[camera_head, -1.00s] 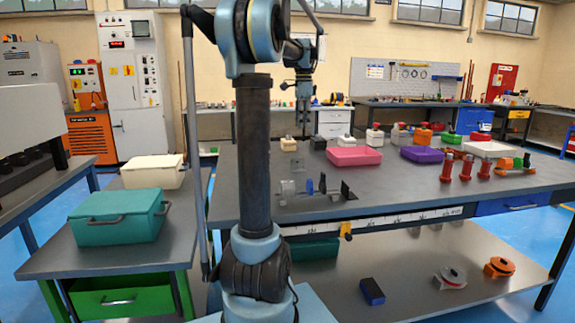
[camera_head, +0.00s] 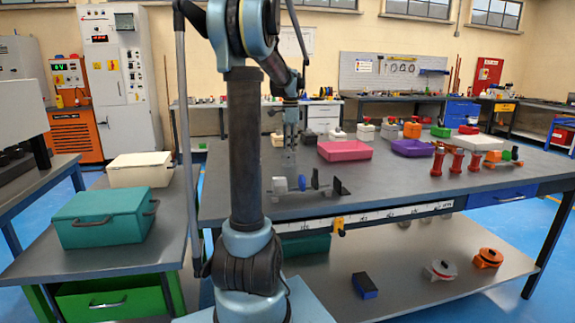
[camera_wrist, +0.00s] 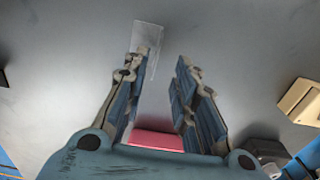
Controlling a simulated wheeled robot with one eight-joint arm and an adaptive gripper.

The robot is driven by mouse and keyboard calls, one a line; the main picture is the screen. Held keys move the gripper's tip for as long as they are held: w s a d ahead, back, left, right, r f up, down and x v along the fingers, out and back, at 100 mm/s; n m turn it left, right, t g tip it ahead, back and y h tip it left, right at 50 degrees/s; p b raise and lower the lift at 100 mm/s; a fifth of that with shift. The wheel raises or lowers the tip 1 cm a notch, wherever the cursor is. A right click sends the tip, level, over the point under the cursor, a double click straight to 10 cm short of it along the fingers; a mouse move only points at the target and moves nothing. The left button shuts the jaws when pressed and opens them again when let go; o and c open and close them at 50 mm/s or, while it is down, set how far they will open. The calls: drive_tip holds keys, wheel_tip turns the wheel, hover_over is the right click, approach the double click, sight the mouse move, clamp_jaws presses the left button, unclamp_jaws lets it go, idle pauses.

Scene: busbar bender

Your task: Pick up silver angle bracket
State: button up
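A pale silver piece (camera_wrist: 150,38), which looks like the angle bracket, lies on the grey tabletop at the tips of my gripper in the wrist view. My gripper (camera_wrist: 163,62) is open, its two fingers apart with nothing visibly held. The left fingertip overlaps part of the bracket, and I cannot tell if they touch. In the head view my gripper (camera_head: 290,145) points down low over the left back part of the workbench (camera_head: 400,180). The bracket is too small to make out clearly there.
A pink tray (camera_head: 344,151) stands right of my gripper, with a purple tray (camera_head: 412,148) beyond it. A cream block (camera_wrist: 302,101) is at the right in the wrist view. A fixture with a blue part (camera_head: 302,183) stands nearer the front edge. Bare tabletop surrounds the bracket.

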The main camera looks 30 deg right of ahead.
sight(288, 164)
drive_tip(key=shift+s+a+f, duration=0.1)
drive_tip(key=shift+a+f, duration=0.05)
drive_tip(key=shift+f, duration=0.75)
drive_tip(key=shift+a+f, duration=0.2)
drive_tip(key=shift+f, duration=0.75)
drive_tip(key=shift+s+a+f, duration=0.1)
drive_tip(key=shift+a+f, duration=0.05)
drive_tip(key=shift+f, duration=0.75)
clamp_jaws()
